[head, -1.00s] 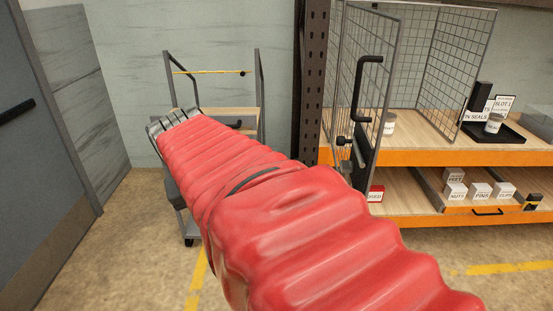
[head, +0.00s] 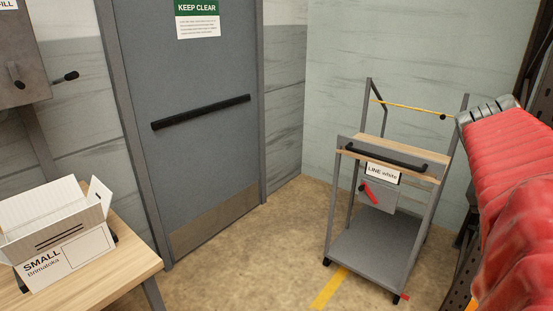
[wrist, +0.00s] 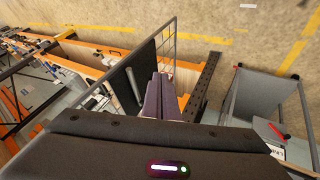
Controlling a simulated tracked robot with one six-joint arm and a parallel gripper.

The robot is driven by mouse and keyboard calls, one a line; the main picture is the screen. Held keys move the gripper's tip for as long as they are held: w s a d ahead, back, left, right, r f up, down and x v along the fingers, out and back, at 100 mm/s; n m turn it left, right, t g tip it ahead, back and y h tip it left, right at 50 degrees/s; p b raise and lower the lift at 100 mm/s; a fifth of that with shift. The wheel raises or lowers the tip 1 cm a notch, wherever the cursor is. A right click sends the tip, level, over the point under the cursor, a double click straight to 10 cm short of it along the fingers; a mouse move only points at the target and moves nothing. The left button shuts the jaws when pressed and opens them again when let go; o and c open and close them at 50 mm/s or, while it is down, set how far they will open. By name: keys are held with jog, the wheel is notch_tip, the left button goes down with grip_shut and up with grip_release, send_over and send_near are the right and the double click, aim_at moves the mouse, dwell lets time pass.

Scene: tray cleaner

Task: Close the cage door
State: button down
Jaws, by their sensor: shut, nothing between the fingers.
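My gripper (wrist: 163,97) shows in the wrist view with its two dark fingers together and nothing between them. The cage door (wrist: 174,44), a thin grey frame with wire mesh and a dark panel (wrist: 146,72), is just beyond and beside the fingertips. I cannot tell whether the fingers touch it. A grey bar handle (wrist: 132,86) shows on the panel's left. The door stands out from the orange-edged shelves. In the head view the cage door is out of frame; only my red-sleeved arm shows at the right edge, with the fingers not visible.
A grey cart (head: 372,250) labelled LINE white stands left of my arm; it also shows in the wrist view (wrist: 262,98). Orange-edged shelving (wrist: 83,50) lies left in the wrist view. A wooden table (head: 125,250) with a white box (head: 75,262) is at left. Floor between is clear.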

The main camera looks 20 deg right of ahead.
jog(key=s+d+f, duration=0.6)
jog(key=d+f, duration=0.1)
jog(key=f, duration=0.1)
dwell(0.7)
jog(key=shift+s+d, duration=0.15)
jog(key=shift+d, duration=0.05)
